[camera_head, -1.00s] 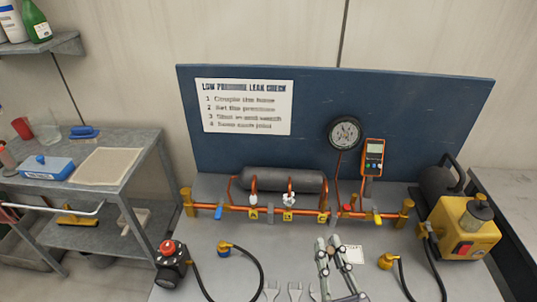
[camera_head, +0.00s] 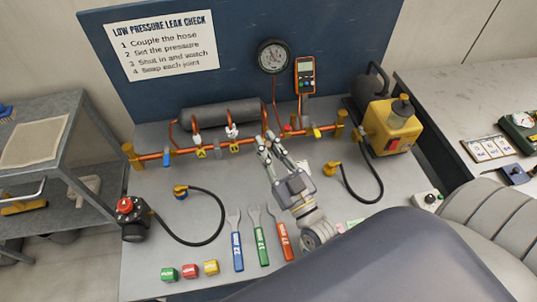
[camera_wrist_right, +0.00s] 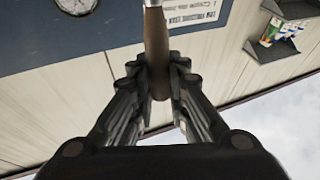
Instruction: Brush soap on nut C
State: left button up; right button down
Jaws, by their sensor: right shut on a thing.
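My right gripper (camera_head: 266,138) is at the copper pipe line, in front of the third joint from the left. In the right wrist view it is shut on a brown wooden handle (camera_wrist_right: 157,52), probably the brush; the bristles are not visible. Nut C is not clearly visible; my gripper covers that spot. White patches, perhaps foam, show on the first joint (camera_head: 195,138) and the second joint (camera_head: 232,131). Yellow tags hang below them (camera_head: 202,153). I cannot tell whether the brush touches the nut. My left gripper is not in view.
A grey tank (camera_head: 218,115) lies behind the pipes. A gauge (camera_head: 272,56) and an orange meter (camera_head: 305,75) stand at the back. The yellow pump (camera_head: 391,126) is right. Several wrenches (camera_head: 237,245) and small colored boxes (camera_head: 190,270) lie in front.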

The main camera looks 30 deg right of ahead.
jog(key=w+d+f+b, duration=0.2)
jog(key=w+d, duration=0.1)
jog(key=w, duration=0.3)
jog(key=w+d+f+b, duration=0.2)
jog(key=w+d+b, duration=0.1)
jog(key=w, duration=0.3)
jog(key=shift+w+d, duration=0.15)
jog(key=shift+d, duration=0.25)
jog(key=shift+r, duration=0.2)
dwell(0.6)
jog(key=s+a+r+p, duration=0.1)
jog(key=s+r+p, duration=0.3)
jog(key=s+p, duration=0.1)
jog(key=shift+a+r+p, duration=0.2)
jog(key=shift+r+p, duration=0.15)
jog(key=shift+p, duration=0.55)
jog(key=shift+w+a, duration=0.1)
